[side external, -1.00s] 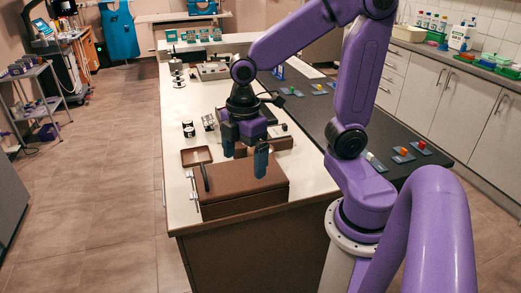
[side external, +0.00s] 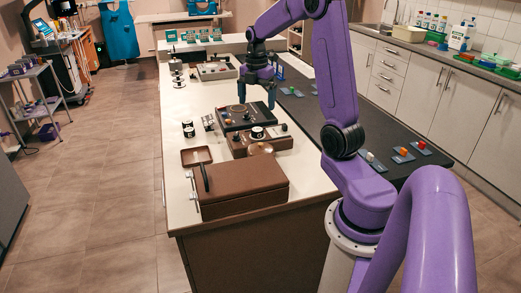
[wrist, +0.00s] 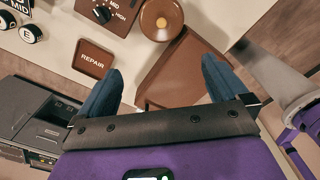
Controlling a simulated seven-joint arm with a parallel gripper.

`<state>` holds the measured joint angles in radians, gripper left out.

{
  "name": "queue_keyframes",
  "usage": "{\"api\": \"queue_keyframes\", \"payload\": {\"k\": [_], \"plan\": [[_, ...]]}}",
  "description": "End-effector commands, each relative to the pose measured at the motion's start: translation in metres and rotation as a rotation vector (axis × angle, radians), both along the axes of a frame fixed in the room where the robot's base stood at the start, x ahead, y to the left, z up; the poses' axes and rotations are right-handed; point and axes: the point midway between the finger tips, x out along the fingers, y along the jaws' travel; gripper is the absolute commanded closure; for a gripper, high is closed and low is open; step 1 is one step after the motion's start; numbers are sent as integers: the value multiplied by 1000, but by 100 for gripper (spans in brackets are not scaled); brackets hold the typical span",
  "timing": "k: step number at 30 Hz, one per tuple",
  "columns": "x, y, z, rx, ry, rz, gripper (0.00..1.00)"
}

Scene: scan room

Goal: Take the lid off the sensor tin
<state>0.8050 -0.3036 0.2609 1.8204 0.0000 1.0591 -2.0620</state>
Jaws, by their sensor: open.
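I cannot surely tell which thing is the sensor tin. A round copper-brown piece with a pale centre (wrist: 160,18) at the top of the wrist view may be its lid. A round brown piece (side external: 262,148) in the side view, by the front of the brown control unit, looks like the same thing.
A large brown case (side external: 243,190) fills the table's near end, with a small brown tray (side external: 184,158) beside it. The black device (side external: 229,122) and brown control unit (side external: 238,150) stand mid-table. Small black-and-white cylinders (side external: 188,131) stand left. The white tabletop's left side has free room.

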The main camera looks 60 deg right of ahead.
Motion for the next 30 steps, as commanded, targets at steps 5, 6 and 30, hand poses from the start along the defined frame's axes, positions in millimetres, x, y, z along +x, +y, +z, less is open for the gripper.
{"api": "queue_keyframes", "payload": {"k": [5, 6, 30], "plan": [[-3, -11, -8, 3, 4, 11, 0], [-3, -11, -13, 2, 4, 12, 0], [-4, -11, -126, 1, 2, 10, 0]]}}
